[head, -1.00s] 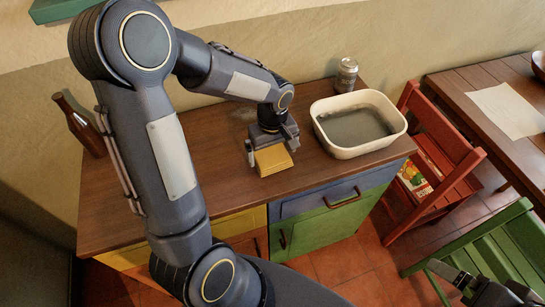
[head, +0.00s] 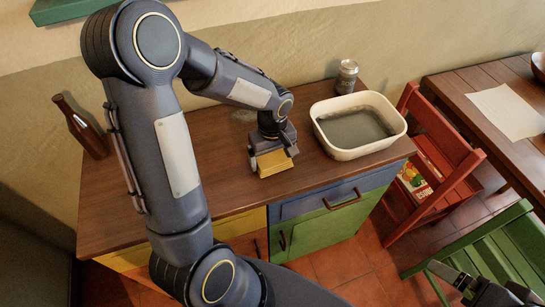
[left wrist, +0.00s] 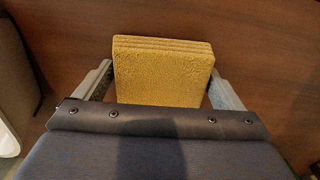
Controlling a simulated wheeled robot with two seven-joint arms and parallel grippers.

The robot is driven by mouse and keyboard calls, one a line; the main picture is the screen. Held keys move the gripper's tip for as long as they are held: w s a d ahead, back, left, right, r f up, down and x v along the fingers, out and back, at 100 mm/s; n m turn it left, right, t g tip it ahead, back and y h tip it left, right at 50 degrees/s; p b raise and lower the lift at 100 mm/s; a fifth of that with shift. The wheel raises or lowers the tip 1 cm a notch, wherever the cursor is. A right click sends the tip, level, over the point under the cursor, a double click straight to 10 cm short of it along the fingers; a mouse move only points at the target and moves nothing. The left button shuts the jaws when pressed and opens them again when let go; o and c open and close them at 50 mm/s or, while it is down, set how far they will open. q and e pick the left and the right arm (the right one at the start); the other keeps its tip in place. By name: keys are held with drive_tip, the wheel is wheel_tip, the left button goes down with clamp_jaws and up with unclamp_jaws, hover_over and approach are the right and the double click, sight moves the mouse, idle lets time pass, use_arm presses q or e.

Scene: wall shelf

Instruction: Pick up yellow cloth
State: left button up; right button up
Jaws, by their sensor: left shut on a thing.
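The yellow cloth (head: 274,164) is a folded, layered square pad at the front middle of the wooden cabinet top. My left gripper (head: 273,158) reaches down over it from behind and is shut on it, one finger at each side. In the left wrist view the cloth (left wrist: 162,72) sits between the two pale fingers, its stacked folded edges showing at the top. Whether it is clear of the wood is hard to tell. My right gripper (head: 485,290) is partly in view at the lower right, cut off by the frame, away from the cabinet.
A white basin (head: 358,152) with grey contents stands right of the cloth. A can (head: 347,76) stands behind the basin and a brown bottle (head: 80,126) at the far left. A red chair (head: 436,160) and a green chair (head: 480,248) are to the right. The cabinet top (head: 225,180) is bare left of the cloth.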

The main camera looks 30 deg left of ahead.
use_arm(q)
drive_tip(key=shift+r, duration=0.45)
drive_tip(key=s+d+r+b, duration=0.1)
drive_tip(key=s+d+r, duration=0.5)
drive_tip(key=d+r, duration=0.5)
drive_tip(key=shift+d+r+b, duration=0.35)
drive_tip(key=shift+d+r, duration=0.05)
drive_tip(key=shift+d, duration=0.45)
